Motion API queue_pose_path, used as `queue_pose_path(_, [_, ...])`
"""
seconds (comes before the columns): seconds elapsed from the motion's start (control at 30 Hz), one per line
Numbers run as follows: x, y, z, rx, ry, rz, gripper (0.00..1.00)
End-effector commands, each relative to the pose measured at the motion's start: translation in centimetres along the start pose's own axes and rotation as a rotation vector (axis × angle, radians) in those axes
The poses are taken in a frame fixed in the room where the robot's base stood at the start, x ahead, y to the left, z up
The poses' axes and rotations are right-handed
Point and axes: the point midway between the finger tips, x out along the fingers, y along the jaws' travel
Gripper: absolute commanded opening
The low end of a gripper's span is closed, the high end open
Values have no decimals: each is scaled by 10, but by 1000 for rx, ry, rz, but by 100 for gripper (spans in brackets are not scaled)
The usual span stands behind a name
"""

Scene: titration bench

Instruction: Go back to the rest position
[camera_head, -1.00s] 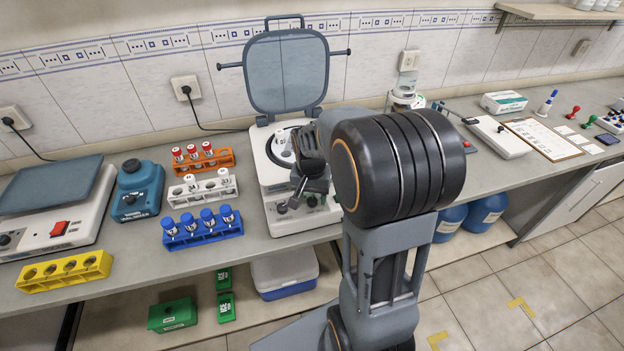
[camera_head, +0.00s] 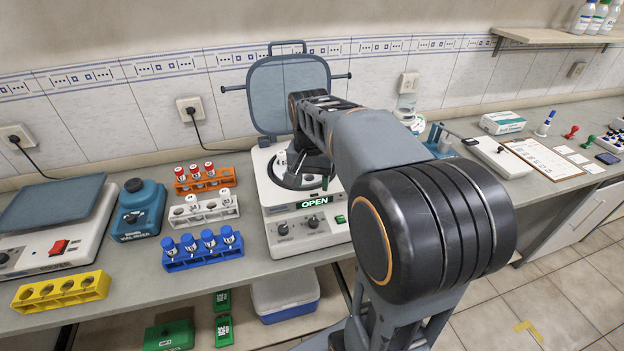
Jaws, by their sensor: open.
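My gripper (camera_head: 308,178) hangs over the bowl of the white centrifuge (camera_head: 283,240), partly hidden behind my own arm. It is open, and I see nothing held in it. The centrifuge's grey-blue lid (camera_head: 287,85) stands raised, and its display (camera_head: 314,202) reads OPEN. A white-topped tube (camera_head: 281,160) shows at the left of the bowl. The rest of the bowl is hidden by my gripper and arm.
A clipboard (camera_head: 545,160) lies on the right.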

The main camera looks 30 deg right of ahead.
Motion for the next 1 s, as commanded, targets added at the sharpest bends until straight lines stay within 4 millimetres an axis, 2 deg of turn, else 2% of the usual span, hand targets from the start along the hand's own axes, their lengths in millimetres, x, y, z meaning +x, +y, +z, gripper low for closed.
queue_pose_path(0.43, [0, 0, 0, 0, 0, 0, 56])
queue_pose_path(0.53, [2, -2, -4, -63, 22, -11, 56])
queue_pose_path(0.57, [10, -2, -3, -99, 26, -14, 56])
queue_pose_path(0.6, [20, -1, 2, -154, 33, -19, 56])
queue_pose_path(0.7, [32, 1, 27, -302, 90, -44, 56])
queue_pose_path(0.9, [45, 3, 86, -549, 223, -89, 56])
queue_pose_path(1.0, [49, 4, 108, -612, 271, -108, 56])
